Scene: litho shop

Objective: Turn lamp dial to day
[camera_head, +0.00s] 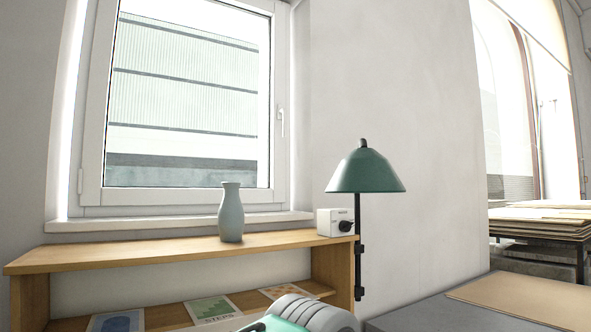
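A small white box (327,222) stands on the right end of the wooden shelf top. The black dial (346,226) is on its front face, toward the right side. Lettering above the dial is too small to read, so I cannot tell which setting it points to. A lamp with a dark green shade (366,172) on a black pole (358,255) stands just right of the box. I cannot tell whether it is lit. Neither gripper's fingers show in the view, and nothing touches the dial.
A pale grey-blue vase (231,213) stands on the shelf (130,255), left of the box. Several printed cards (212,308) lie on the lower shelf. A grey tabletop (425,309) with a brown board (530,298) is at lower right. A window (187,100) is behind.

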